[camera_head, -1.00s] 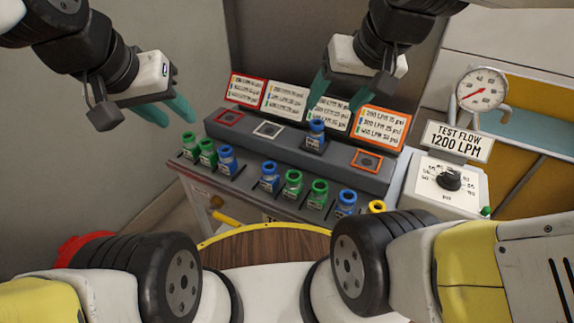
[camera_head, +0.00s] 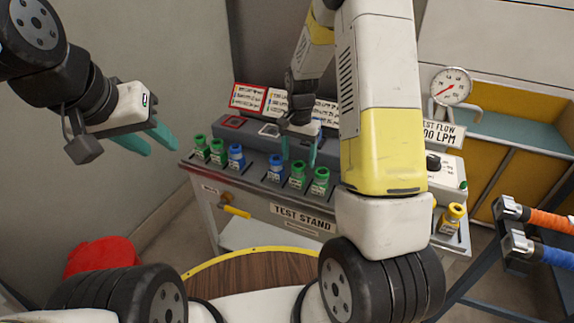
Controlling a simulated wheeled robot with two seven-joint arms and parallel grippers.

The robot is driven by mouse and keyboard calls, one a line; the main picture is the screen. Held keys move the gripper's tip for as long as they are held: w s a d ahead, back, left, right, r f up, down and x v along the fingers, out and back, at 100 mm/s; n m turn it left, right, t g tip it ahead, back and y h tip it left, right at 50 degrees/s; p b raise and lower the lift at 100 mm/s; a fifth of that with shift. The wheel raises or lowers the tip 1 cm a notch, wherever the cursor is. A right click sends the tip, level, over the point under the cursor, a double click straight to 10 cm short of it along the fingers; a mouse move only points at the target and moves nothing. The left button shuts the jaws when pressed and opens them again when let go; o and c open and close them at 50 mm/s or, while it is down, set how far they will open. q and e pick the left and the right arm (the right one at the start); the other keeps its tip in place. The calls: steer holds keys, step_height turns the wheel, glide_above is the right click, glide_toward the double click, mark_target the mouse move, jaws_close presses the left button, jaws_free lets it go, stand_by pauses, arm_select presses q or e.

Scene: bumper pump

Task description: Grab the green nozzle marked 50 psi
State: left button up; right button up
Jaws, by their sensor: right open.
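Several green nozzles stand on the test stand (camera_head: 250,205): two at the left end (camera_head: 200,147) (camera_head: 217,151), one in the middle (camera_head: 297,175) and one to its right (camera_head: 320,182). Their small labels are too small to read, so I cannot tell which is marked 50 psi. My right gripper (camera_head: 298,161) is open above the middle nozzles, its teal fingers pointing down, close to the middle green nozzle. I cannot tell if they touch it. My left gripper (camera_head: 152,145) is open and empty, left of the stand and apart from it.
Blue nozzles (camera_head: 236,156) (camera_head: 275,166) stand among the green ones; a yellow nozzle (camera_head: 453,216) is at the right end. Signs (camera_head: 248,97) line the back. A gauge (camera_head: 452,86) stands right. My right arm hides the stand's right part. Orange and blue hoses (camera_head: 552,220) are at far right.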

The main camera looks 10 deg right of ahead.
mark_target(298, 175)
step_height(298, 175, down, 8)
steer(key=shift+f, duration=0.1)
jaws_close()
stand_by(0.5)
